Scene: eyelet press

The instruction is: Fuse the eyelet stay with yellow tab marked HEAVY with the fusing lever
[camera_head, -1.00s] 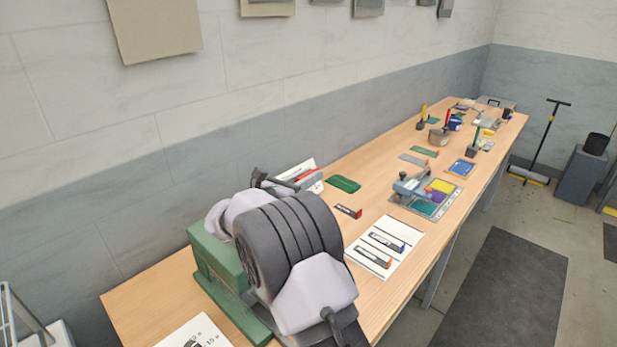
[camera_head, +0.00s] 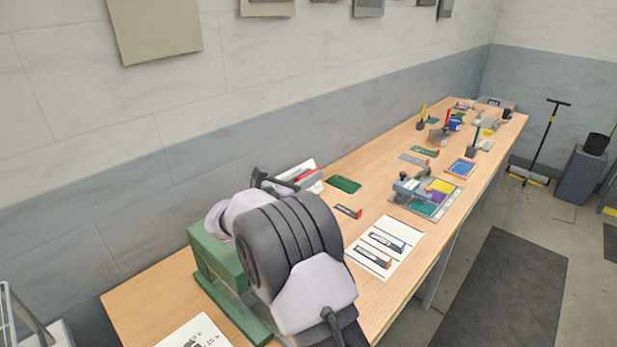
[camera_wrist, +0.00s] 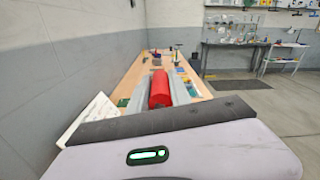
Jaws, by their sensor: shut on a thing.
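My gripper (camera_wrist: 159,80) is shut on a red block-shaped grip (camera_wrist: 159,93), held between two grey fingers. In the head view the red piece (camera_head: 304,175) shows behind my arm, above the bench's wall side. What it belongs to is mostly hidden. Two dark labelled strips with coloured end tabs lie on a white card (camera_head: 362,270); the nearer strip (camera_head: 373,257) has an orange tab. Another dark strip (camera_head: 347,211) with a red tab lies left of the card. The lettering is too small to read, and I cannot pick out a yellow-tabbed strip marked HEAVY.
The long wooden bench (camera_head: 330,234) runs away along the wall. A grey fixture (camera_head: 408,186) with coloured patches, a green plate (camera_head: 343,184) and a blue tray (camera_head: 460,168) lie on it. A white panel (camera_wrist: 92,116) stands left of my gripper. A dark floor mat (camera_head: 505,290) lies right.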

